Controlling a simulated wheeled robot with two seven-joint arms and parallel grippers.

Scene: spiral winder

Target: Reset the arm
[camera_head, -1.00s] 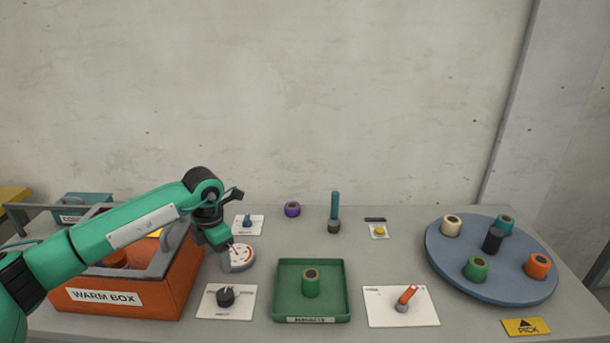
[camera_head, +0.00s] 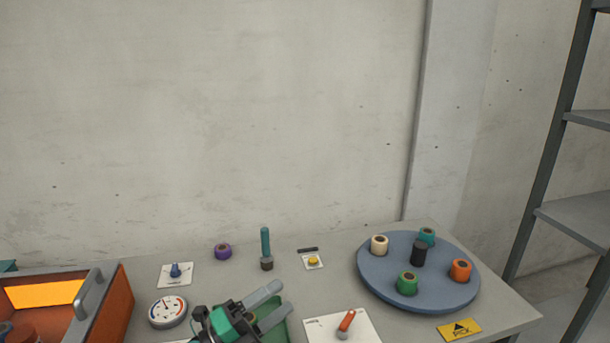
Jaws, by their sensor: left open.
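My left gripper (camera_head: 281,300) is at the bottom centre of the head view. Its two grey fingers are apart and point to the upper right, with nothing seen between them. It is over the green tray (camera_head: 284,333), hiding most of it and most of what lies in it. The rest of the left arm is largely below the picture. My right gripper is out of view.
A blue turntable (camera_head: 376,283) with several coloured spools is at right, beside a yellow sign (camera_head: 459,329). An orange-handled lever (camera_head: 346,322), gauge (camera_head: 168,311), teal upright lever (camera_head: 265,245), purple spool (camera_head: 222,251) and orange box (camera_head: 118,305) surround the gripper.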

